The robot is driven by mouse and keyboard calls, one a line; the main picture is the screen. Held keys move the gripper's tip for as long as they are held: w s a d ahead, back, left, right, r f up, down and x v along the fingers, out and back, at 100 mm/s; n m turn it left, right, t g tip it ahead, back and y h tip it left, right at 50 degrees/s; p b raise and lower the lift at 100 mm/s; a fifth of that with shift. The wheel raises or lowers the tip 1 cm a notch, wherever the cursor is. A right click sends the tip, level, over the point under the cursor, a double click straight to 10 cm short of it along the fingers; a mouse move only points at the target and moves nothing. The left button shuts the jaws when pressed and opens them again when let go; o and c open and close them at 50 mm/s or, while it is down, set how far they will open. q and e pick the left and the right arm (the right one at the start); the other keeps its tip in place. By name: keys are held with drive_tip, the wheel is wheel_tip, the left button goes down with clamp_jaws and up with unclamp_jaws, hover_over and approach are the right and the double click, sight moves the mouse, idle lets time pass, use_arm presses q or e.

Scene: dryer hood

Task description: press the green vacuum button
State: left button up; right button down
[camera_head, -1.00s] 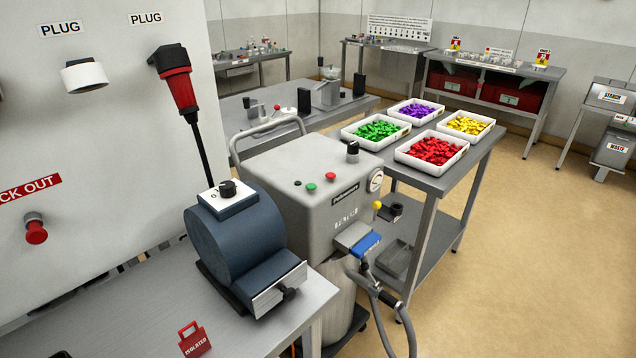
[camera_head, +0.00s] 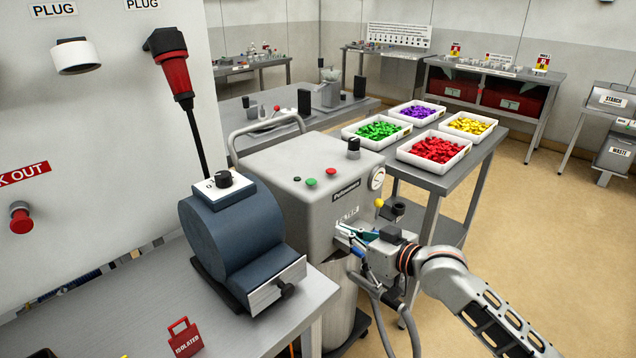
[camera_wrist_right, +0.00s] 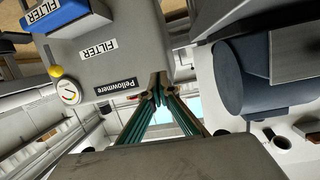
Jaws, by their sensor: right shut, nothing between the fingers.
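The green button (camera_head: 311,182) sits on the top of the grey Pellowmere machine (camera_head: 290,165), left of a red button (camera_head: 330,172). My right gripper (camera_head: 343,234) is shut and empty. Its fingers point left in the head view, at the machine's front near the FILTER label, lower than the buttons. I cannot tell whether the tips touch the machine. In the right wrist view the shut fingertips (camera_wrist_right: 158,86) lie beside the Pellowmere label (camera_wrist_right: 116,87), and I cannot make out the green button there. My left gripper is not in view.
A black knob (camera_head: 353,147) and a round gauge (camera_head: 377,179) are on the machine's right side. A blue drum-shaped device (camera_head: 235,235) stands left of it. Trays of coloured pieces, such as the red one (camera_head: 436,165), stand behind right. A hose hangs below my gripper.

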drive_tip(key=w+r+b, duration=0.1)
drive_tip(key=w+r, duration=0.1)
drive_tip(key=r, duration=0.5)
drive_tip(key=w+r+n+y+b, duration=0.1)
drive_tip(key=w+r, duration=0.2)
drive_tip(key=r, duration=0.4)
drive_tip(key=shift+w+d+r+n+g, duration=0.2)
drive_tip(key=shift+w+r+n+g, duration=0.1)
drive_tip(key=shift+g, duration=0.1)
hover_over(318, 190)
wheel_tip(318, 190, down, 3)
drive_tip(key=shift+a+r+b, duration=0.15)
drive_tip(key=shift+b, duration=0.3)
wheel_tip(318, 190, down, 3)
drive_tip(key=shift+r, duration=0.2)
drive_tip(key=shift+f, duration=0.65)
